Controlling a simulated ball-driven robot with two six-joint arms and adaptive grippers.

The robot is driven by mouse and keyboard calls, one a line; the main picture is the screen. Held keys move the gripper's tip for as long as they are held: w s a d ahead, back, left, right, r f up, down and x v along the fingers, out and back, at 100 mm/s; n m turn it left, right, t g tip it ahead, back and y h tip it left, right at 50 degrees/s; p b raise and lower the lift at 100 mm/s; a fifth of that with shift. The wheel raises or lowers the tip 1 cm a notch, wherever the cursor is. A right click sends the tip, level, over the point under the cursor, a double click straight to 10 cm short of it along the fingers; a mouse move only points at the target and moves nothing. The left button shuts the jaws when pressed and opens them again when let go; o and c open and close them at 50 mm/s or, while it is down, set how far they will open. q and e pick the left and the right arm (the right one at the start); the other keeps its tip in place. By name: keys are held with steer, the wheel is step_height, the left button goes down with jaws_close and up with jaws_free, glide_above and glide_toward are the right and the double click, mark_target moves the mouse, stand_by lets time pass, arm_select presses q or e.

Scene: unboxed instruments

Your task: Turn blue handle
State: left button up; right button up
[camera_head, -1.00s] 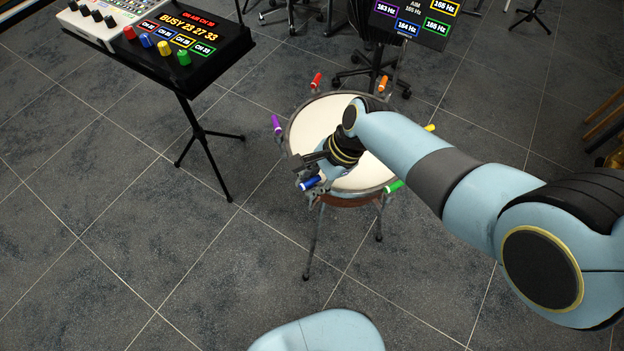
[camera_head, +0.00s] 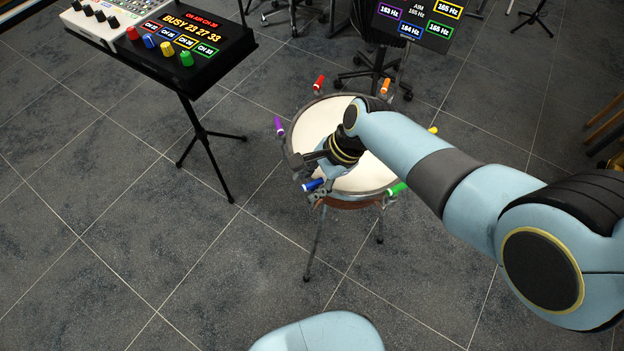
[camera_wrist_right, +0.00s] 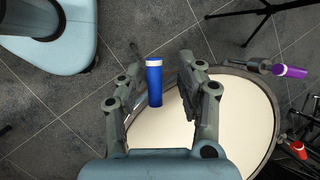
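The blue handle (camera_head: 313,185) sticks out from the near rim of the round drum (camera_head: 304,127), which stands on thin legs. My right gripper (camera_head: 304,160) is over the drum's left part, close to the blue handle. In the right wrist view, the gripper's two fingers (camera_wrist_right: 160,68) are open on either side of the blue handle (camera_wrist_right: 154,82). Gaps show between the handle and both fingers, and I cannot tell the difference in height. My left gripper is not in view.
Around the drum rim are purple (camera_head: 279,126), red (camera_head: 319,83), orange (camera_head: 385,87) and green (camera_head: 397,188) handles. A display (camera_head: 416,22) with Hz readings stands behind. A mixer stand (camera_head: 190,100) is at the upper left. The floor at left is clear.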

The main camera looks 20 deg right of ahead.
steer(key=shift+s+d, duration=0.1)
steer(key=shift+s, duration=0.05)
steer(key=v, duration=1.2)
steer(key=s+d+f+g+h+b, duration=0.15)
steer(key=s+f+b, duration=0.35)
steer(key=f, duration=0.5)
steer(key=s+d+f+n+g+b, duration=0.15)
steer(key=s+f+b, duration=0.25)
steer(key=s+f, duration=0.45)
steer(key=s+d+f+h+b, duration=0.15)
steer(key=s+f+b, duration=0.3)
steer(key=f, duration=0.75)
steer(key=s+d+f+n+t+h+b, duration=0.1)
steer(key=s+d+f+n+b, duration=0.2)
steer(key=s+f+n, duration=0.4)
steer(key=s+d+f+n+t+h+b, duration=0.1)
steer(key=s+d+f+n+b, duration=0.2)
steer(key=s+d+f+n, duration=0.3)
steer(key=s+f+n, duration=0.2)
steer(key=s+f, duration=0.2)
steer(key=s, duration=0.2)
steer(key=shift+s+f+h+b, duration=0.25)
steer(key=shift+s+h+b, duration=0.05)
